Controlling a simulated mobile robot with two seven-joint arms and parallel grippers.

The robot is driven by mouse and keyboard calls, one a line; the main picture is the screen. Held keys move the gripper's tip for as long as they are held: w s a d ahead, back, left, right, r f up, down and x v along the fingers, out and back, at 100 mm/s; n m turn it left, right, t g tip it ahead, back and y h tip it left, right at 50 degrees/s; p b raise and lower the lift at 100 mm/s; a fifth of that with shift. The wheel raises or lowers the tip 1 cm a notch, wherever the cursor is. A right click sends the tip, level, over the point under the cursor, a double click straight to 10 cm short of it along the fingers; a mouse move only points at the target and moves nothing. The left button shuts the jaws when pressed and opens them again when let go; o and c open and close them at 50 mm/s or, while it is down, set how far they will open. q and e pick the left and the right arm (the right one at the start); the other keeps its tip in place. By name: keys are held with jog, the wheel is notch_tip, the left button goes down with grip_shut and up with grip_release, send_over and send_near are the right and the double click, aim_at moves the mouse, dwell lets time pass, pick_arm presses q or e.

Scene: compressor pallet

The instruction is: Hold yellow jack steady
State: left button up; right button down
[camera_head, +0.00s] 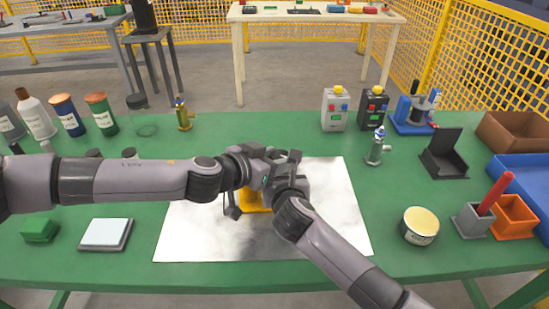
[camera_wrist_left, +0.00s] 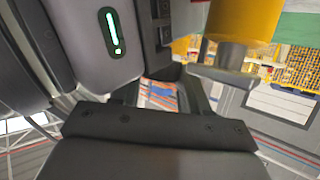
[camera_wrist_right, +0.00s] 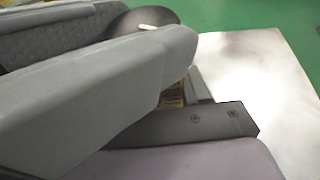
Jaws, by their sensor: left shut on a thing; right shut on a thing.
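The yellow jack (camera_head: 257,198) stands on the white sheet (camera_head: 335,215) at the middle of the green table. It is mostly hidden behind my arms in the head view. A yellow body with a dark grey part, which looks like the jack, shows at the top of the left wrist view (camera_wrist_left: 245,18). My left gripper (camera_head: 262,168) is at the jack's top, shut on it; the fingertips are hard to make out. My right gripper (camera_head: 290,180) is close beside the left one, also shut at the jack. Its exact grip point is hidden in the right wrist view.
Bottles (camera_head: 68,112) stand at the back left. A green block (camera_head: 40,230) and a pale pad (camera_head: 105,235) lie front left. A round tin (camera_head: 420,228), a grey cup (camera_head: 474,220) with a red stick and an orange bin (camera_head: 515,212) stand right. The sheet's front is clear.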

pick_arm(q)
jog(key=shift+a+f+m, duration=0.1)
jog(key=shift+m, duration=0.2)
jog(key=m+g+h, duration=0.1)
jog(key=m+g, duration=0.1)
jog(key=m+g+h, duration=0.2)
jog(key=shift+w+a, duration=0.15)
jog(key=shift+w, duration=0.25)
jog(key=shift+w+m+g+h, duration=0.2)
jog(key=shift+m+g+h, duration=0.15)
jog(key=shift+m+g, duration=0.75)
jog(key=shift+w+m+g+h, duration=0.15)
jog(key=shift+m+g+h, duration=0.2)
jog(key=shift+m+g, duration=0.75)
jog(key=shift+g, duration=0.3)
jog(key=shift+a+g, duration=0.1)
jog(key=shift+g, duration=0.3)
jog(key=o, duration=1.1)
jog(key=shift+c, duration=0.2)
jog(key=shift+r+t, duration=0.2)
jog(key=shift+t, duration=0.2)
jog(key=shift+s, duration=0.1)
